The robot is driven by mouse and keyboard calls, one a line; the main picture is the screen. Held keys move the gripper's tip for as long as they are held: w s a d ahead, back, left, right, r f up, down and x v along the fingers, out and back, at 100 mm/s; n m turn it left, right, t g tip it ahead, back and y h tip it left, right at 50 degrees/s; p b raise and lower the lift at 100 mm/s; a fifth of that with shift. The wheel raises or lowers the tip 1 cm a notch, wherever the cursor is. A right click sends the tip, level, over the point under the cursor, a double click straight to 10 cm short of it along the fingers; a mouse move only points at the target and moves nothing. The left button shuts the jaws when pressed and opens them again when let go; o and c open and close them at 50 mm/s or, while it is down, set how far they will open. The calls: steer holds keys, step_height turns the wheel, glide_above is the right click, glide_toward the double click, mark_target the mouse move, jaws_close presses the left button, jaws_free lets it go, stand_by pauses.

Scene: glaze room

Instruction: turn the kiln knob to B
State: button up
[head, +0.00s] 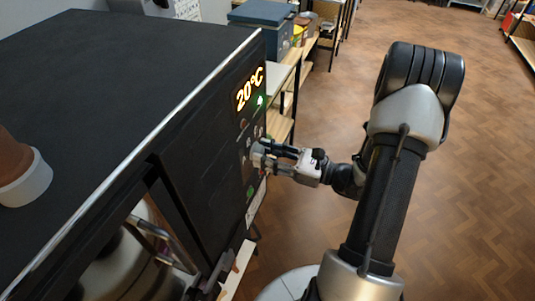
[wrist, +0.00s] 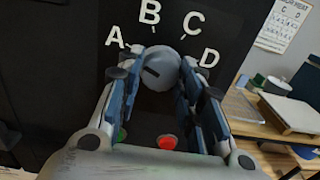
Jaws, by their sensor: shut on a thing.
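The kiln knob (wrist: 164,64) is a round grey dial on the black kiln front (head: 205,150). White letters A, B, C and D arc around its upper side in the wrist view. A short dark mark on its face slants up to the left, roughly toward A. My gripper (head: 268,153) reaches the panel from the right and is shut on the knob, one finger on each side. In the wrist view the fingers partly cover the knob's sides. In the head view the knob is mostly hidden by the fingers.
The kiln display (head: 250,89) reads 20°C, with a green light below it. A red button (wrist: 167,142) and a partly hidden green one sit below the knob. A pot (head: 25,180) stands on the kiln top. Shelves (head: 300,75) stand behind; the floor at right is clear.

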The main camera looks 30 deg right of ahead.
steer(key=shift+m+p, duration=0.3)
steer(key=shift+p, duration=0.05)
steer(key=shift+c, duration=0.2)
steer(key=m+p, duration=0.3)
steer(key=p, duration=0.1)
steer(key=shift+r, duration=0.2)
steer(key=m+p, duration=0.3)
steer(key=m, duration=0.2)
steer(key=shift+f+p, duration=0.15)
steer(key=shift+p, duration=0.2)
steer(key=o, duration=1.1)
steer(key=v, duration=1.2)
